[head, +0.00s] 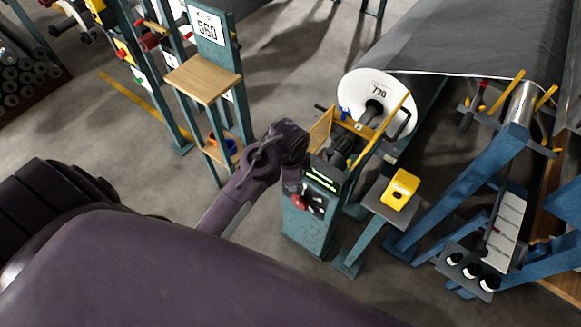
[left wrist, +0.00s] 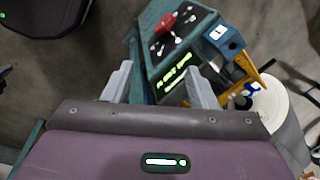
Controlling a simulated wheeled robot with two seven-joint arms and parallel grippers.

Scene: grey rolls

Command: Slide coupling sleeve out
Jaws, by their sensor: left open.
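My left gripper (left wrist: 160,90) is open in the left wrist view, its two pale fingers apart with nothing seen between them except the edge of the blue-green control stand (left wrist: 150,50). In the head view my left arm reaches beside that stand (head: 305,230), and its wrist hides the fingers. A dark cylindrical part (head: 341,147) sits on top of the stand, between yellow bars, in front of the shaft end of the roll marked 720 (head: 357,92). I cannot tell whether this part is the coupling sleeve. My right gripper is not in view.
The stand has a red knob (head: 299,201) and green-lit displays. A yellow box (head: 400,189) sits on a pedestal to its right. A blue-green rack with a wooden shelf (head: 203,76) and a 560 sign stands left. Blue beams crowd the right. Floor is open between rack and stand.

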